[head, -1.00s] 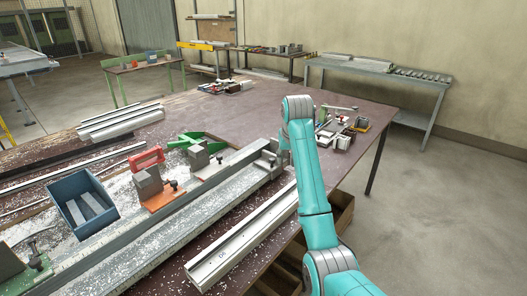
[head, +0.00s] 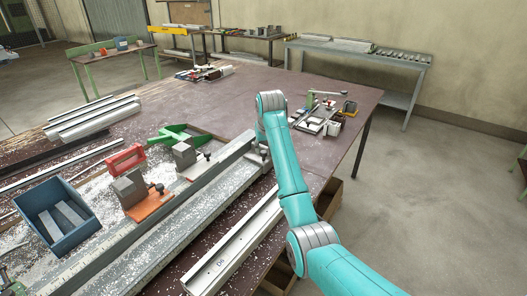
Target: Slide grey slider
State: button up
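A grey slider (head: 186,156) with a dark block and a small knob sits on the long metal rail (head: 170,231) of the clamp bench. An orange slider (head: 150,207) with a similar grey block sits nearer on the same rail, apart from it. A grey end piece (head: 253,157) stands at the rail's far end, partly behind my arm. My turquoise arm reaches in from the lower right and bends beside the rail's far end. My gripper is not seen, so its state and any contact are hidden.
A blue bin (head: 49,195) with metal pieces, a red-handled tool (head: 125,158) and a green bracket (head: 180,134) lie left of the rail. A white profile (head: 237,246) lies along its right side. Small parts (head: 326,112) stand beyond my arm. White chips litter the bench.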

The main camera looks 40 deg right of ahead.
jog(key=shift+x, duration=1.3)
grip_shut()
